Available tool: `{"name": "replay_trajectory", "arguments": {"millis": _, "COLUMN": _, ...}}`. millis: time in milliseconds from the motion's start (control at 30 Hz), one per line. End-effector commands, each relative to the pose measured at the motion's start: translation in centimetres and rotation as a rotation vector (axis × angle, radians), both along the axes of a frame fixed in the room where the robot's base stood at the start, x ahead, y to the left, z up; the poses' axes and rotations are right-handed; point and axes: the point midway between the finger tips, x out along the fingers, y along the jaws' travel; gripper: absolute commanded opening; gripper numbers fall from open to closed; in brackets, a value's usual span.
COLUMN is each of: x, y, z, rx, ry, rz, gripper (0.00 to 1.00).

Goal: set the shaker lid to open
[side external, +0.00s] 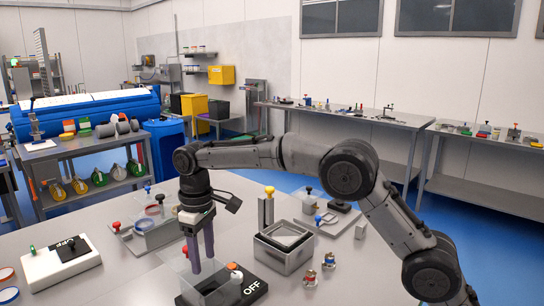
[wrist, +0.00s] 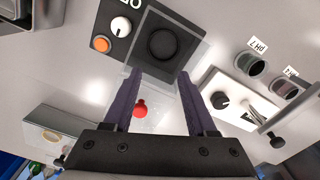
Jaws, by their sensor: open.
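The shaker is a black box with a dark round plate (wrist: 163,43), a white knob (wrist: 121,26), an orange button (wrist: 101,43) and an OFF label; its panel (side external: 252,289) is at the bottom of the side view. A clear lid (side external: 178,271) stands at its left there; its exact angle is hard to tell. A red knob (wrist: 140,109), seemingly on the clear lid, shows between my fingers in the wrist view. My gripper (side external: 202,264) points down at the lid, open and empty. In the wrist view its fingertips (wrist: 160,74) straddle the lid area, with no clear contact.
A grey open-topped box (side external: 288,258) stands right of the shaker. A white device with a black knob (side external: 62,262) is at the left. Two small metal pieces (side external: 318,270) lie at the right. Bare table (side external: 130,265) lies between the white device and the shaker.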

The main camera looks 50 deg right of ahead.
Motion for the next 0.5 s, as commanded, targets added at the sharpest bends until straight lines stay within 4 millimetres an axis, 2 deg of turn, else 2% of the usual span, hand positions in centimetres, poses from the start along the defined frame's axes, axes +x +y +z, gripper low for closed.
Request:
{"name": "replay_trajectory", "arguments": {"millis": 300, "x": -3.7, "y": 0.0, "z": 0.0, "rx": 0.0, "ry": 0.0, "rz": 0.0, "gripper": 0.57}}
{"name": "replay_trajectory", "arguments": {"millis": 500, "x": -3.4, "y": 0.0, "z": 2.9, "rx": 0.002, "ry": -0.004, "rz": -0.001, "gripper": 0.57}}
